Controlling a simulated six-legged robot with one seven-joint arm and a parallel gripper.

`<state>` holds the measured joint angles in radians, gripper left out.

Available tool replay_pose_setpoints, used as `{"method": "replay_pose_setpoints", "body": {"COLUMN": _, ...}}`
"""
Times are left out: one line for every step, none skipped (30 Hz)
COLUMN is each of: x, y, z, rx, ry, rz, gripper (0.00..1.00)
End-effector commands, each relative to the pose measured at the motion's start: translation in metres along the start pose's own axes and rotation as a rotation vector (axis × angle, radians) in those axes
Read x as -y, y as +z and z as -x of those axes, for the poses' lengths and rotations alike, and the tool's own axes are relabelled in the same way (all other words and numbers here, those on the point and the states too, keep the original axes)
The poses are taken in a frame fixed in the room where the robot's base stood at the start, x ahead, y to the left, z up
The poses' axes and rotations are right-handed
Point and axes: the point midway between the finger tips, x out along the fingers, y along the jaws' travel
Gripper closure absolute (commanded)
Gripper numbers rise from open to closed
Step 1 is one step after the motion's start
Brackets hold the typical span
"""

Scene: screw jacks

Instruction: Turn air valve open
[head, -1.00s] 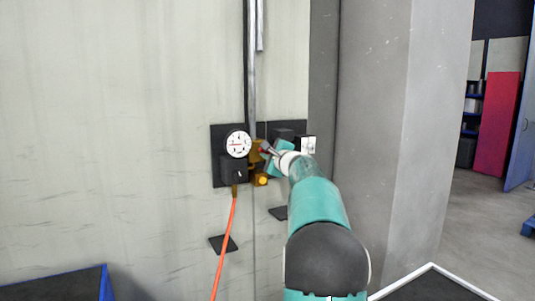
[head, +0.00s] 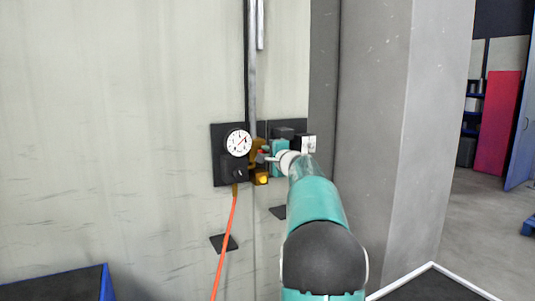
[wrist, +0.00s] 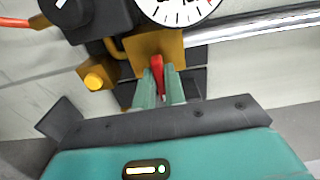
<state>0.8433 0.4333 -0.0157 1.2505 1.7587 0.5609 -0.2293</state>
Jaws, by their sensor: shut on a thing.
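The air valve is a brass-coloured block (wrist: 145,48) with a red handle (wrist: 157,72) in the wrist view. In the head view the brass block (head: 257,148) sits on the wall, just right of a white round gauge (head: 238,142). My gripper (wrist: 162,92) is shut on the red handle, with one teal finger on each side of it. In the head view my gripper (head: 268,157) reaches the valve from the right and hides part of it. The gauge needle points up and to the right. The gauge is cut off in the wrist view (wrist: 178,8).
A black regulator with a knob (head: 237,173) is under the gauge, with an orange hose (head: 225,245) hanging from it. A yellow button (head: 263,180) sits below the valve. A grey metal pipe (head: 252,85) runs up the wall. A concrete pillar (head: 375,130) stands at right.

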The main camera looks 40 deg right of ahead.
Motion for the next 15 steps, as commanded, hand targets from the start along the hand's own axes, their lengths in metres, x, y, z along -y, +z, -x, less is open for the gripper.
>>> {"method": "replay_pose_setpoints", "body": {"x": 0.0009, "y": 0.0005, "z": -0.0002, "rx": 0.001, "ry": -0.001, "rz": 0.002, "gripper": 1.0}}
{"method": "replay_pose_setpoints", "body": {"x": 0.0009, "y": 0.0005, "z": -0.0002, "rx": 0.001, "ry": -0.001, "rz": 0.002, "gripper": 1.0}}
{"method": "replay_pose_setpoints", "body": {"x": 0.0009, "y": 0.0005, "z": -0.0002, "rx": 0.001, "ry": -0.001, "rz": 0.002, "gripper": 1.0}}
{"method": "replay_pose_setpoints", "body": {"x": 0.0009, "y": 0.0005, "z": -0.0002, "rx": 0.001, "ry": -0.001, "rz": 0.002, "gripper": 1.0}}
{"method": "replay_pose_setpoints", "body": {"x": 0.0009, "y": 0.0005, "z": -0.0002, "rx": 0.001, "ry": -0.001, "rz": 0.001, "gripper": 1.0}}
{"method": "replay_pose_setpoints", "body": {"x": 0.0009, "y": 0.0006, "z": -0.0002, "rx": 0.001, "ry": -0.001, "rz": 0.001, "gripper": 1.0}}
{"method": "replay_pose_setpoints", "body": {"x": 0.0009, "y": 0.0005, "z": -0.0002, "rx": 0.001, "ry": -0.001, "rz": 0.001, "gripper": 0.84}}
{"method": "replay_pose_setpoints", "body": {"x": 0.0009, "y": 0.0006, "z": -0.0002, "rx": 0.001, "ry": -0.001, "rz": 0.001, "gripper": 0.78}}
{"method": "replay_pose_setpoints", "body": {"x": 0.0008, "y": 0.0006, "z": -0.0002, "rx": 0.001, "ry": -0.001, "rz": 0.001, "gripper": 0.71}}
{"method": "replay_pose_setpoints", "body": {"x": 0.0007, "y": 0.0005, "z": -0.0002, "rx": 0.001, "ry": -0.001, "rz": 0.001, "gripper": 0.66}}
{"method": "replay_pose_setpoints", "body": {"x": 0.0007, "y": 0.0005, "z": -0.0002, "rx": 0.001, "ry": -0.001, "rz": 0.0, "gripper": 0.66}}
{"method": "replay_pose_setpoints", "body": {"x": 0.0006, "y": 0.0004, "z": -0.0002, "rx": 0.001, "ry": -0.001, "rz": 0.0, "gripper": 0.66}}
{"method": "replay_pose_setpoints", "body": {"x": 0.0005, "y": 0.0004, "z": -0.0002, "rx": 0.001, "ry": -0.001, "rz": 0.0, "gripper": 0.66}}
{"method": "replay_pose_setpoints", "body": {"x": 0.0004, "y": 0.0003, "z": -0.0001, "rx": 0.001, "ry": -0.001, "rz": 0.0, "gripper": 0.66}}
{"method": "replay_pose_setpoints", "body": {"x": 0.0004, "y": 0.0003, "z": -0.0001, "rx": 0.001, "ry": -0.001, "rz": 0.0, "gripper": 0.66}}
